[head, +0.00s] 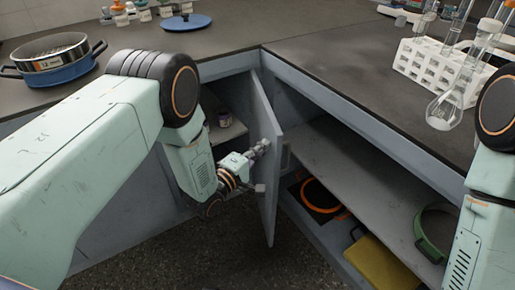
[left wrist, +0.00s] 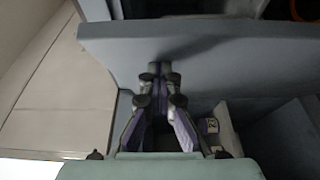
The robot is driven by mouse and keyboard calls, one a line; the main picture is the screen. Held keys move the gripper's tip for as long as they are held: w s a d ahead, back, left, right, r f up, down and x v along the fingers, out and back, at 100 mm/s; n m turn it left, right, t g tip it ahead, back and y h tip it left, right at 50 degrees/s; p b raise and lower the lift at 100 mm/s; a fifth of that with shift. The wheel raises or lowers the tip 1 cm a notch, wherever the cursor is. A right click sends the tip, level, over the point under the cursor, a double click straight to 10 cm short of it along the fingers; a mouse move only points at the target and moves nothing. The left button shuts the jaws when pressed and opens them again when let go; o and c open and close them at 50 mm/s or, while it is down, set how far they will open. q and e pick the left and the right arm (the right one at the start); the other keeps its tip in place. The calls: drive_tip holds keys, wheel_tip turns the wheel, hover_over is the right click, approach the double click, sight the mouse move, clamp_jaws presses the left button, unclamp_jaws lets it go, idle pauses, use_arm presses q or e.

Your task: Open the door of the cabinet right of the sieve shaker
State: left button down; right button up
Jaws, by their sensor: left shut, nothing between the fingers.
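The grey cabinet door (head: 265,165) stands swung outward near the counter corner, with its cabinet's interior showing to its left. My left gripper (head: 262,147) is shut and empty at the door's inner face, on the side of the open cabinet. In the left wrist view the closed fingertips (left wrist: 159,70) are at or very near the door panel (left wrist: 225,50); contact is hard to tell. A small purple-labelled jar (head: 224,118) stands on the cabinet shelf, and it also shows in the left wrist view (left wrist: 210,126). My right gripper is out of view.
A sieve-like pan with a blue base (head: 60,70) and a blue lid (head: 187,22) are on the counter. Right of the door, open shelving holds an orange ring (head: 322,196), a yellow box (head: 378,262) and a green ring (head: 430,238). A white rack (head: 425,65) holds glassware above.

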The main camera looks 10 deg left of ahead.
use_arm(q)
drive_tip(key=shift+w+d+f, duration=0.1)
drive_tip(key=shift+w+d, duration=0.25)
drive_tip(key=shift+d, duration=0.5)
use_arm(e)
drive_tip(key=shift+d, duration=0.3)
use_arm(q)
drive_tip(key=shift+d, duration=0.1)
